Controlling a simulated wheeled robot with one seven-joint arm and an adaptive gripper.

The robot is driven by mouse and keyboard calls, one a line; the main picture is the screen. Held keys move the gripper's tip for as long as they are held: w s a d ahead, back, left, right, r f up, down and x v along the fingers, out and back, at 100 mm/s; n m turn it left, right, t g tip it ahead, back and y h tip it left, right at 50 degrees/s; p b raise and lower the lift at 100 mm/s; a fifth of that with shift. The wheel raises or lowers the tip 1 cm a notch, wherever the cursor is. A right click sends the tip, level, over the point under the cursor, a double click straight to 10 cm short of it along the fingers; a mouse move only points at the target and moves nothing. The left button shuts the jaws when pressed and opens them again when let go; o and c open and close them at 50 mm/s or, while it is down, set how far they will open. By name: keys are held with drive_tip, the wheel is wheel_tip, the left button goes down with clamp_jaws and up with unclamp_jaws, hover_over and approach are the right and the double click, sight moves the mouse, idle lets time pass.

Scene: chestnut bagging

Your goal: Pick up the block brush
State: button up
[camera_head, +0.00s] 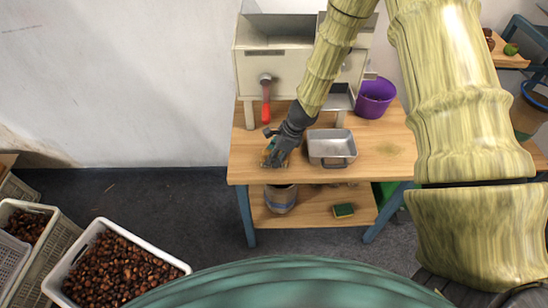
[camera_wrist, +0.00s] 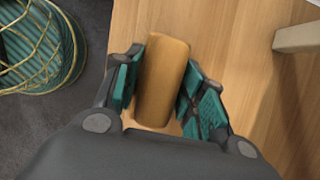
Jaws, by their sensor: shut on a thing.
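The block brush (camera_wrist: 162,80) shows in the wrist view as a tan, rounded wooden block lying lengthwise between the two teal-padded fingers. My gripper (camera_wrist: 163,92) is shut on it, with a pad along each long side. Wood table surface shows around the block; I cannot tell whether the brush touches it. The brush's bristles are not visible. In the head view my gripper (camera_head: 274,158) is low over the left front part of the wooden table (camera_head: 245,160), and the brush is mostly hidden by it.
A metal tray (camera_head: 331,147) sits just right of my gripper. A beige machine (camera_head: 275,70) with a red handle (camera_head: 265,98) stands behind. A purple bucket (camera_head: 374,98) is at back right. Chestnut crates (camera_head: 110,228) stand on the floor at left.

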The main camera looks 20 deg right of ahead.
drive_tip(key=shift+r+b, duration=0.4)
drive_tip(key=shift+r, duration=1.35)
drive_tip(key=shift+s+d+b, duration=0.2)
drive_tip(key=shift+s+b, duration=0.05)
drive_tip(key=shift+s, duration=0.35)
drive_tip(key=shift+s+d+b, duration=0.15)
drive_tip(key=shift+s+b, duration=0.1)
drive_tip(key=shift+s, duration=0.3)
drive_tip(key=s+d+b, duration=0.1)
drive_tip(key=s+b, duration=0.1)
drive_tip(key=s, duration=0.4)
drive_tip(key=s+d+r+b, duration=0.1)
drive_tip(key=s+d+b, duration=0.1)
drive_tip(key=s, duration=0.5)
drive_tip(key=shift+d+r, duration=0.25)
drive_tip(key=shift+s, duration=0.1)
drive_tip(key=o, duration=0.4)
drive_tip(key=shift+c, duration=1.2)
